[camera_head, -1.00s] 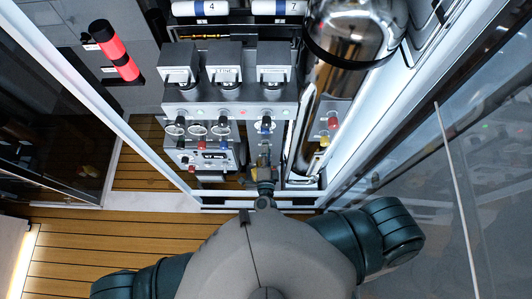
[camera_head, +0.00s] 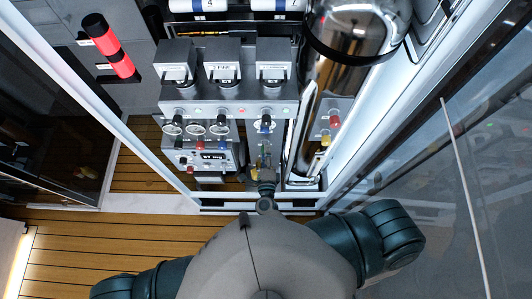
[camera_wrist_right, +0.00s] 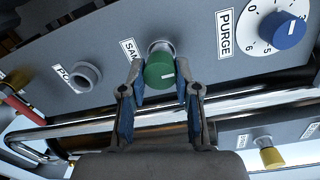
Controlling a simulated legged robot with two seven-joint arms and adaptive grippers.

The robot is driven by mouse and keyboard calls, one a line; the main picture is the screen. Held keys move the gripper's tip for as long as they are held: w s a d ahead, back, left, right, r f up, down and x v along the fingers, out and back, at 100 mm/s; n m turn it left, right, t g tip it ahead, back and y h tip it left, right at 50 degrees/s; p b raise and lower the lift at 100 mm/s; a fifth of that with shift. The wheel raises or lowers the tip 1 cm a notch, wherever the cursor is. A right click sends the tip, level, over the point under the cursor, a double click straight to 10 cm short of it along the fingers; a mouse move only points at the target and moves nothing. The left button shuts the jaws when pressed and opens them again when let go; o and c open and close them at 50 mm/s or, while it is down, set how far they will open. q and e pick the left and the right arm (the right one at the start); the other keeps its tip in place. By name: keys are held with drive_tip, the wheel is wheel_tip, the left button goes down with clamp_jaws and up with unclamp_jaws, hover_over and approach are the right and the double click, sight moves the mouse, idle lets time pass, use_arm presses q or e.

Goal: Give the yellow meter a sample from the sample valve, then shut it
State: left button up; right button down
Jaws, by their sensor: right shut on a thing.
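In the right wrist view my right gripper (camera_wrist_right: 160,90) is shut on the green knob (camera_wrist_right: 159,71) of the sample valve, one finger on each side. In the head view the right gripper (camera_head: 265,178) is small, at the lower end of the panel, and hides the knob. A meter box with a small display (camera_head: 213,157) sits left of it. I cannot tell a yellow meter for certain. My left gripper is not in view.
A blue purge dial (camera_wrist_right: 289,31) is right of the green knob. A bare port (camera_wrist_right: 88,76) and a red-handled part (camera_wrist_right: 17,111) are left. A metal pipe (camera_wrist_right: 75,131) runs below. A polished cylinder (camera_head: 325,100) stands right in the head view.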

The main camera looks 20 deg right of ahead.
drive_tip(key=shift+s+a+f, duration=0.1)
drive_tip(key=shift+f, duration=0.15)
drive_tip(key=c, duration=0.9)
unclamp_jaws()
drive_tip(key=shift+o, duration=0.4)
drive_tip(key=shift+r, duration=0.15)
drive_tip(key=shift+r, duration=0.1)
